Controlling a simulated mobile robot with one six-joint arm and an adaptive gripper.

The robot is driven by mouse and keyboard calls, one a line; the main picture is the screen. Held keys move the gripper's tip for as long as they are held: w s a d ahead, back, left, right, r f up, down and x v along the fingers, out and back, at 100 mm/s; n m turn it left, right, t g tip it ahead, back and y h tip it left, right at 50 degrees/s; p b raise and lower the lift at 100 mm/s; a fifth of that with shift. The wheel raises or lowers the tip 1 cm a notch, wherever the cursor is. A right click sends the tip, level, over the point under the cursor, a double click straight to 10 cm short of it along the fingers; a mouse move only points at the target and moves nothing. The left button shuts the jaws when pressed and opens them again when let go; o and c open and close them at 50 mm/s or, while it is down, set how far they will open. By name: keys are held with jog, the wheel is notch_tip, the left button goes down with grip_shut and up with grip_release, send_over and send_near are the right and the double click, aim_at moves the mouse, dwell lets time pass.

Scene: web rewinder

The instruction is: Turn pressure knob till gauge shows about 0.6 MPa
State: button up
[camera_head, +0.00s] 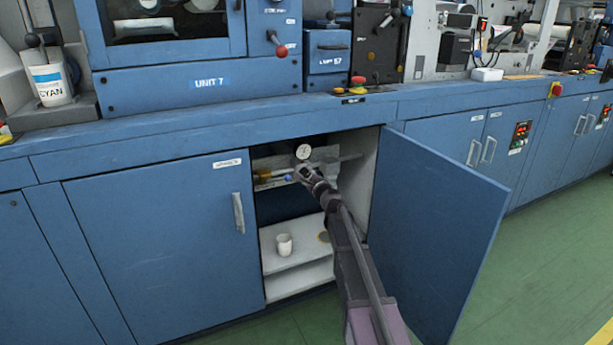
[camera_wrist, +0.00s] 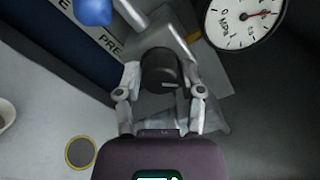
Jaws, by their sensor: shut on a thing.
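The pressure knob (camera_wrist: 160,70) is a black cylinder with a light mark on its face, at the middle of the wrist view. My gripper (camera_wrist: 161,84) has one finger on each side of it and is shut on it. In the head view my gripper (camera_head: 306,174) reaches into the open cabinet, and I cannot make out the knob behind it. The round white pressure gauge (camera_head: 304,152) sits just above my gripper. In the wrist view the gauge (camera_wrist: 243,20) is cut off at the top right. Its red needle points right; I cannot read the exact value.
A blue ball-shaped handle (camera_wrist: 92,10) is close by at upper left in the wrist view. The open blue door (camera_head: 440,235) stands right of my arm. A white cup (camera_head: 284,245) stands on the shelf (camera_head: 290,268) below.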

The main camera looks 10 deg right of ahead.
jog(key=shift+w+m, duration=0.15)
jog(key=shift+m, duration=0.35)
jog(key=o, duration=1.2)
jog(key=shift+c, duration=0.2)
jog(key=shift+s, duration=0.2)
jog(key=v, duration=1.1)
jog(key=shift+s, duration=0.4)
jog(key=shift+d, duration=0.15)
